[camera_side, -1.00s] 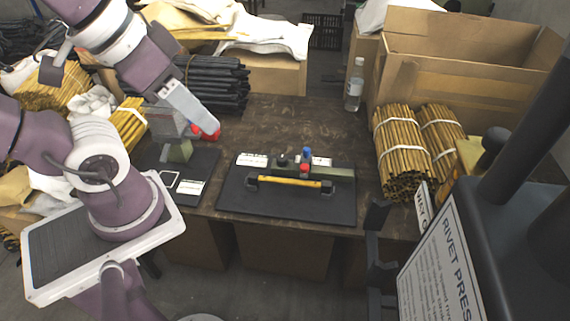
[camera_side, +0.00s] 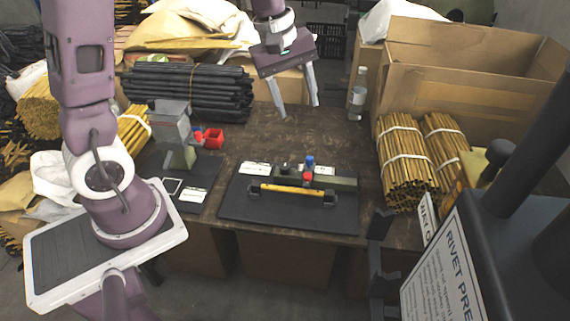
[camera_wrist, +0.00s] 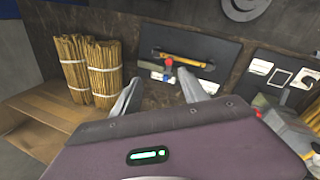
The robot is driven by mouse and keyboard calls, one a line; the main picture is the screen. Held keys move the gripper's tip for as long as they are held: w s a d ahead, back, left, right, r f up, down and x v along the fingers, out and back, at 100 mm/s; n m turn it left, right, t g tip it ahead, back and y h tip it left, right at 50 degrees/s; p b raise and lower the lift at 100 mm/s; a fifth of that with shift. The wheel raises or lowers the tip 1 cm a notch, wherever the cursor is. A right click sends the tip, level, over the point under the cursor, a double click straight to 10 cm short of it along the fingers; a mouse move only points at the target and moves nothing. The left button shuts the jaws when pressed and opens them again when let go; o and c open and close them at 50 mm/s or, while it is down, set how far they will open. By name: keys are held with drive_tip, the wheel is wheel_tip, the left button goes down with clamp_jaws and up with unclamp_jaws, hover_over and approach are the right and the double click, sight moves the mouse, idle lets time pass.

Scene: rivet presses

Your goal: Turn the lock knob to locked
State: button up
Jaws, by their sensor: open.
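A black board (camera_side: 240,210) lies on the table and carries a yellow bar handle (camera_side: 290,191), an olive block (camera_side: 335,181), a black knob (camera_side: 284,166), a blue knob (camera_side: 309,160) and a red knob (camera_side: 307,177). I cannot tell which knob is the lock knob, nor its setting. My gripper (camera_side: 300,111) is open and empty, above the table behind the board and apart from it. In the wrist view the board (camera_wrist: 220,50) lies beyond my open fingers (camera_wrist: 160,73), and the handle (camera_wrist: 190,60) shows there too.
A small grey-green press (camera_side: 178,150) and a red bin (camera_side: 214,138) stand left of the board. A bottle (camera_side: 357,95), bundled yellow rods (camera_side: 405,155) and a cardboard box (camera_side: 440,80) are at right. Black rods (camera_side: 190,90) lie at back left. The table behind the board is clear.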

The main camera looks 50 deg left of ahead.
drive_tip(key=w+a+f+n+g, duration=0.1)
drive_tip(key=w+a+f+n, duration=0.3)
drive_tip(key=f, duration=0.3)
drive_tip(key=n+g+y, duration=0.1)
drive_tip(key=n+g, duration=0.1)
drive_tip(key=n, duration=0.4)
hover_over(285, 166)
wheel_tip(285, 166, down, 16)
drive_tip(key=shift+f, duration=0.1)
wheel_tip(285, 166, down, 7)
drive_tip(key=shift+f, duration=0.15)
clamp_jaws()
